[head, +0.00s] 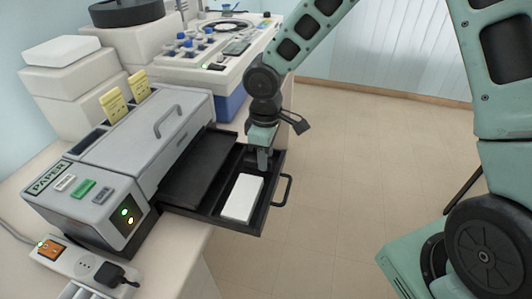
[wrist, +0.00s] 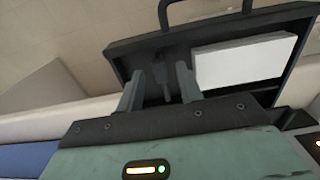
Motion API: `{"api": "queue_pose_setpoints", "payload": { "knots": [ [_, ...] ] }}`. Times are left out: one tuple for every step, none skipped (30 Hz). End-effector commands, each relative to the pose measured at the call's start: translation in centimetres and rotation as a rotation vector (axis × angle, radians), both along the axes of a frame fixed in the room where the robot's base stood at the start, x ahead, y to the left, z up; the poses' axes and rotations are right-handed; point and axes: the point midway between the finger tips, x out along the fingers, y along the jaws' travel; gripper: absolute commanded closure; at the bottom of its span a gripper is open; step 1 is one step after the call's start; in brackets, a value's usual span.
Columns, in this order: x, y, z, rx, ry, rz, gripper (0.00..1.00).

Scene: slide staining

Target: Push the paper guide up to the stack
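A white paper stack (head: 242,197) lies in the black pulled-out tray (head: 208,213) of the grey printer-like machine. It also shows at the right in the wrist view (wrist: 240,62). My gripper (head: 264,165) is lowered over the tray's far part, beyond the stack. In the wrist view its two fingers (wrist: 160,70) stand apart, with the right finger close to the stack's left edge. A dark upright piece, seemingly the paper guide (wrist: 163,86), shows between the fingers with gaps beside it. Contact cannot be told. In the head view the guide is hard to make out against the black tray.
The machine (head: 170,135) stands left of the tray. The tray's handle (head: 287,190) sticks out over open floor. A power strip (head: 85,262) is at the lower left. A bench device with blue-capped parts (head: 205,45) stands behind.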

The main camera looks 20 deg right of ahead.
Motion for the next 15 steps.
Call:
{"api": "queue_pose_setpoints", "payload": {
  "knots": [
    [0.0, 0.0, 0.0, 0.0, 0.0, 0.0, 0.64],
    [0.0, 0.0, 0.0, -0.001, 0.001, 0.0, 0.64],
    [0.0, 0.0, 0.0, -0.001, 0.001, 0.0, 0.64],
    [0.0, 0.0, 0.0, -0.001, 0.001, 0.0, 0.64],
    [0.0, 0.0, 0.0, -0.001, 0.001, 0.0, 0.64],
    [0.0, 0.0, 0.1, 0.0, 0.0, 0.0, 0.64],
    [0.0, 0.0, 0.2, 0.0, 0.0, 0.0, 0.64],
    [0.0, 0.0, 0.4, -0.001, -0.001, -0.001, 0.64],
    [0.0, 0.0, 0.8, -0.001, -0.001, -0.002, 0.64],
    [0.1, 0.0, 1.2, -0.001, -0.002, -0.002, 0.64],
    [0.1, -0.1, 1.6, -0.001, -0.003, -0.002, 0.64],
    [0.1, 0.0, 2.3, 0.0, -0.004, -0.002, 0.64],
    [0.1, -0.1, 2.9, 0.0, -0.004, -0.002, 0.64],
    [0.1, -0.1, 3.5, -0.001, -0.004, -0.002, 0.64],
    [0.1, -0.1, 4.4, -0.001, -0.006, -0.003, 0.64]
  ]
}}
